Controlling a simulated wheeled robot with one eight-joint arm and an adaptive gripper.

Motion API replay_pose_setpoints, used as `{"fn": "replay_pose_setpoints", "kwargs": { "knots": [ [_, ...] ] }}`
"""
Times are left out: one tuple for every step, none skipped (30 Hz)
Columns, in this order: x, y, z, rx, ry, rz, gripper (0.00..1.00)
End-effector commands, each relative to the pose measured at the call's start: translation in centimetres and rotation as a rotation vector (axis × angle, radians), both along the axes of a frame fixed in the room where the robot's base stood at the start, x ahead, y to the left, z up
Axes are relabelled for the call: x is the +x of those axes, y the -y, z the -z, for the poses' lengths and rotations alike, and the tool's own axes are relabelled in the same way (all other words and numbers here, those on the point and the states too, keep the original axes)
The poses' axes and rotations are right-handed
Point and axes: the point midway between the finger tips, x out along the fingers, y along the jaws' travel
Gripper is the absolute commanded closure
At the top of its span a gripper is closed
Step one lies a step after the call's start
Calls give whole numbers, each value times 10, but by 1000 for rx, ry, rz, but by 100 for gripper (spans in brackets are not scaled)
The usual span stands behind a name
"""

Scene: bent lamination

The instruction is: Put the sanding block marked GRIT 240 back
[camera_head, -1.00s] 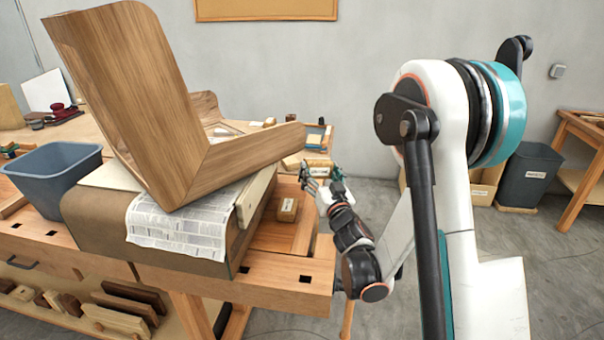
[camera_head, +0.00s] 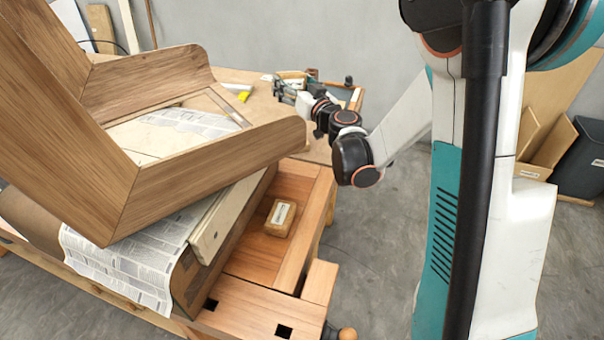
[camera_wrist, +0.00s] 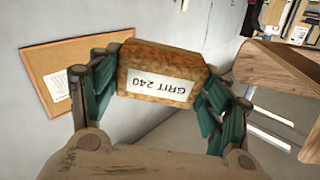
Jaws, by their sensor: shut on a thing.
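The sanding block (camera_wrist: 160,72) is brown and cork-like, with a white label reading GRIT 240 upside down in the wrist view. My gripper (camera_wrist: 160,88) is shut on it, with teal fingers on both sides. In the head view my gripper (camera_head: 293,88) is small at the far end of the bench, and the block in it cannot be made out clearly. Another block (camera_head: 280,218) with a pale label lies in the bench's recessed tray (camera_head: 254,249); its label is not readable.
A large bent wooden lamination (camera_head: 195,155) rests over a form with newspaper (camera_head: 130,255) at the left. In the wrist view a cork board (camera_wrist: 62,75) hangs on the wall.

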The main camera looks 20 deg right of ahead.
Motion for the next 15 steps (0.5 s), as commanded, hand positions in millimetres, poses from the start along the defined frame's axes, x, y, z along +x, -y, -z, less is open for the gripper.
{"fn": "replay_pose_setpoints", "kwargs": {
  "knots": [
    [4, -10, -15, -10, -33, -42, 49],
    [7, -17, -22, -18, -58, -72, 49],
    [10, -27, -31, -29, -97, -118, 49],
    [13, -35, -37, -39, -130, -158, 49],
    [15, -44, -43, -55, -165, -198, 49],
    [18, -55, -50, -75, -214, -252, 49],
    [19, -63, -54, -93, -251, -293, 49],
    [20, -71, -58, -115, -290, -334, 49],
    [21, -81, -63, -147, -344, -388, 49],
    [21, -89, -65, -174, -386, -428, 49],
    [19, -96, -66, -202, -423, -472, 49],
    [14, -104, -65, -244, -473, -531, 49],
    [11, -109, -65, -278, -507, -572, 49],
    [7, -114, -64, -314, -543, -614, 49],
    [1, -120, -63, -367, -589, -670, 49]
  ]
}}
